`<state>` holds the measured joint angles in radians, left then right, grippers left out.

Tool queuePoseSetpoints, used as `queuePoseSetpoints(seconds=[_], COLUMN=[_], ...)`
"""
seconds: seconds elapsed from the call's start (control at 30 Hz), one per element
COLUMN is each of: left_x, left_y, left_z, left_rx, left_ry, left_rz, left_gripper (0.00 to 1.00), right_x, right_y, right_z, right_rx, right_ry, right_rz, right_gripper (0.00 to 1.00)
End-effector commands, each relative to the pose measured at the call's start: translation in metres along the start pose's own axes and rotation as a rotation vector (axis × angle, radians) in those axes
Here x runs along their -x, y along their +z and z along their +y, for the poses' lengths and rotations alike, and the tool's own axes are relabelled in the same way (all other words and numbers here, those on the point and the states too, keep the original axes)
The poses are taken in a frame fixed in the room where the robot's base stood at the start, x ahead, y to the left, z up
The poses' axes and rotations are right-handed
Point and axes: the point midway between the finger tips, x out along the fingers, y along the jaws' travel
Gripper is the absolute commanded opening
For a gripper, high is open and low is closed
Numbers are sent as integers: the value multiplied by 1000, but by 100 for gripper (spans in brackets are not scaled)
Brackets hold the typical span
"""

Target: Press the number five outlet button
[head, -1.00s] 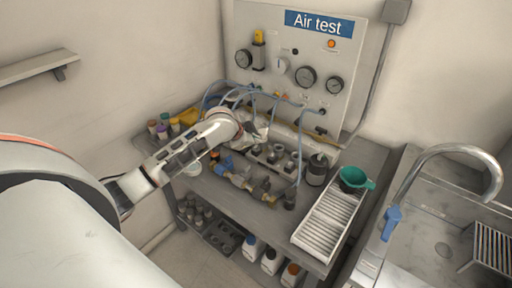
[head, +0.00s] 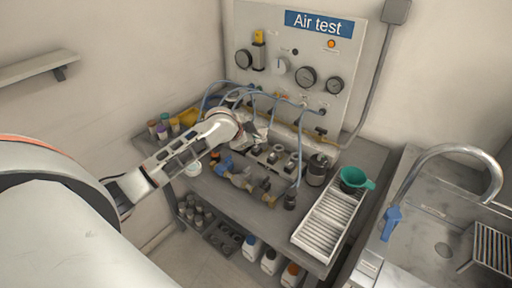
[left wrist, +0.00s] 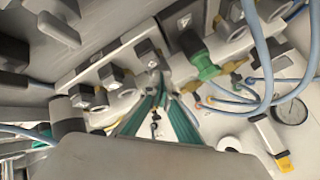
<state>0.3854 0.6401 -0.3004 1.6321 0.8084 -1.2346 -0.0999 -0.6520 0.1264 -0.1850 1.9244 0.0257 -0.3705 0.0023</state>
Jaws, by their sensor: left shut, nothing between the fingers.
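A row of outlet fittings with black square tops (left wrist: 112,76) on a grey manifold runs diagonally across the left wrist view. No numbers can be read, so I cannot tell which is the number five button. In the head view the row of fittings (head: 272,156) is on the bench just right of my left gripper (head: 250,138), partly hidden by it. In the left wrist view my left gripper (left wrist: 160,90) is shut and empty, its teal-edged fingers meeting close to the fittings. Whether the tips touch one is unclear. My right gripper is not in view.
The Air test panel (head: 296,58) with gauges stands behind the bench. Blue hoses (head: 285,100) loop close around the gripper. A green-capped valve (left wrist: 203,66) is near the fingers. A white ribbed tray (head: 327,222) and a sink (head: 440,245) are at the right.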

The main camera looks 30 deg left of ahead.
Motion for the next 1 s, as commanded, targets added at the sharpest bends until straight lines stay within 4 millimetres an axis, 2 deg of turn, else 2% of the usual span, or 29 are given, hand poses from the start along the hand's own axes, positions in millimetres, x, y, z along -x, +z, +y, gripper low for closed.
queuePoseSetpoints(seconds=[0.33,1.0], left_x=[-5,-8], left_y=[4,6], left_z=[4,6], left_rx=[0,0], left_ry=[0,1], left_rz=[-1,0], left_gripper=[0,0], right_x=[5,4], right_y=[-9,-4], right_z=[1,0], right_rx=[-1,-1], right_ry=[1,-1], right_rz=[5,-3], right_gripper=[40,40])
